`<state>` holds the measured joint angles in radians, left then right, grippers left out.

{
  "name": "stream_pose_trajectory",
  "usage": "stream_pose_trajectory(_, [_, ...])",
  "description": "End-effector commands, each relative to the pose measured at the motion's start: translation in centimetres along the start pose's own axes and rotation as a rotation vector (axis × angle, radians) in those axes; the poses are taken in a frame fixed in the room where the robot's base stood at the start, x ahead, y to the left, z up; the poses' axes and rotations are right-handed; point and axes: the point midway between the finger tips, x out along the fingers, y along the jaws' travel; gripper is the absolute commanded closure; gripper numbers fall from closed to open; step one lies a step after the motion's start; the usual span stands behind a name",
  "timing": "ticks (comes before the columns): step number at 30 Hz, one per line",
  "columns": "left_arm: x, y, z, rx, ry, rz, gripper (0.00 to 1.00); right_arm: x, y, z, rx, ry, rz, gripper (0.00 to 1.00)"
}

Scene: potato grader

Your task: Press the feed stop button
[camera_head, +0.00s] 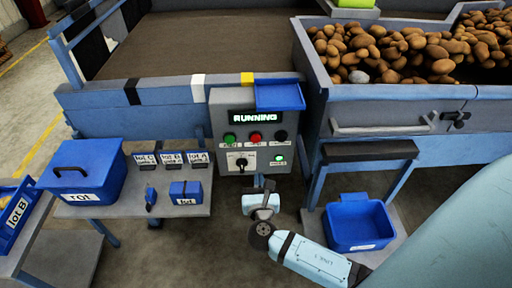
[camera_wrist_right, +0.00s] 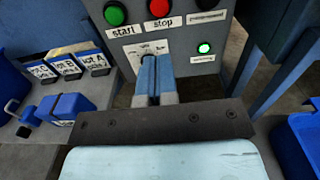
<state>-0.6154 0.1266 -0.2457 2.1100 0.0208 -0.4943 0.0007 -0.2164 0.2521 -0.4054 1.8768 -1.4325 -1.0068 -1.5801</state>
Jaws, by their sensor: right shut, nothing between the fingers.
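The grey control panel (camera_head: 243,137) stands at the centre of the head view, its display (camera_head: 255,117) reading RUNNING. The red stop button (camera_head: 256,136) sits between the green start button (camera_head: 230,138) and a black button (camera_head: 281,135). In the right wrist view the red button (camera_wrist_right: 160,8) is partly cut off at the top edge, above its "stop" label. My right gripper (camera_wrist_right: 155,75) is shut and empty. Its fingers point at the panel's lower part, below the stop button, and cover part of the selector plate (camera_wrist_right: 150,48). In the head view my right gripper (camera_head: 265,187) is below the panel. My left gripper is not in view.
A green lamp (camera_wrist_right: 204,48) glows on the panel. A blue tray (camera_head: 280,96) is at the panel's top right. A side table (camera_head: 120,209) holds a blue rot box (camera_head: 85,168) and lot labels. A blue bin (camera_head: 358,222) stands at right, below the potato bed (camera_head: 400,92).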

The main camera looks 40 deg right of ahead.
Motion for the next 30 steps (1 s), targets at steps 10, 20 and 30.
stream_pose_trajectory(10, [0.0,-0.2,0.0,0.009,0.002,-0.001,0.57,1.1,0.0,0.0,0.003,0.001,0.002,1.00])
stream_pose_trajectory(20, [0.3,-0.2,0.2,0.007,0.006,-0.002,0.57,7.7,0.0,0.0,0.005,0.000,0.000,1.00])
stream_pose_trajectory(30, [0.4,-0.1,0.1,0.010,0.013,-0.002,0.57,13.1,0.0,-0.1,0.005,0.002,0.002,1.00])
